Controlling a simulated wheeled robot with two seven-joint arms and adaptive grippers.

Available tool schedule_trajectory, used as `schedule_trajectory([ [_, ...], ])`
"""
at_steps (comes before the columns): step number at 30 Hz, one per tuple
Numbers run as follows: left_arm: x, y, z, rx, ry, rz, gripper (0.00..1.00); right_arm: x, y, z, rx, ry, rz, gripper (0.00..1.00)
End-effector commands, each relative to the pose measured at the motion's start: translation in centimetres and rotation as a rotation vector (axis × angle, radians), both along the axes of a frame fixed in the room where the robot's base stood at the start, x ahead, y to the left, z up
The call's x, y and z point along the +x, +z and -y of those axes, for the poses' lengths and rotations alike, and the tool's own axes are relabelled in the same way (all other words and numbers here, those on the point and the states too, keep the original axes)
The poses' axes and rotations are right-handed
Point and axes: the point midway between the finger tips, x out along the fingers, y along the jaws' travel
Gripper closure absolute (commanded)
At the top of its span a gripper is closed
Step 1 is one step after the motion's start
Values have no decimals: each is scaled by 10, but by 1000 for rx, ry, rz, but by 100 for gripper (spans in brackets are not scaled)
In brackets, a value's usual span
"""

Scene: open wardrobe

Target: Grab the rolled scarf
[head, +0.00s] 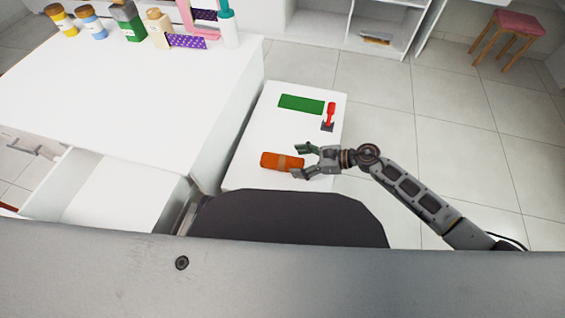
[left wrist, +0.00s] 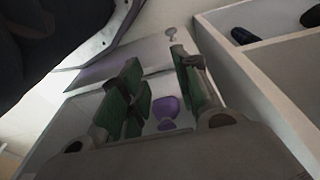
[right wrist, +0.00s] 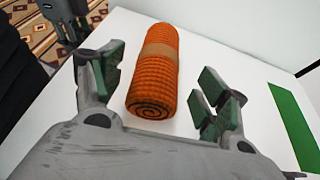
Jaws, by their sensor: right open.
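The rolled scarf (head: 282,161) is an orange knitted roll with a tan band around its middle, lying on a low white surface (head: 245,172). In the right wrist view the scarf (right wrist: 155,75) lies ahead, between the lines of the two fingers, its spiral end facing me. My right gripper (head: 302,160) is open and empty, with its green-padded fingertips at the scarf's right end in the head view. It also shows in the right wrist view (right wrist: 160,90).
A green flat item (head: 301,104) and a red-handled tool (head: 330,114) lie on the same surface behind the scarf. A taller white cabinet (head: 130,95) with several bottles stands at left, its drawer (head: 115,195) open. Floor at right is clear except a pink-topped stool (head: 520,23).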

Motion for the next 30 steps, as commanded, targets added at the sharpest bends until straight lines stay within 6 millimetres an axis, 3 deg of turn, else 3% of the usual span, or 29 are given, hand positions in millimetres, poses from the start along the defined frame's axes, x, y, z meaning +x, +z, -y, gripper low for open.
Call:
schedule_trajectory([
  [18, 9, 9, 2, -9, 1, 26, 69, 6, -20, -43, 0, 0, 0, 26],
  [30, 6, 11, 3, -9, 0, 24, 69, 6, -22, -47, 0, 0, -1, 26],
])
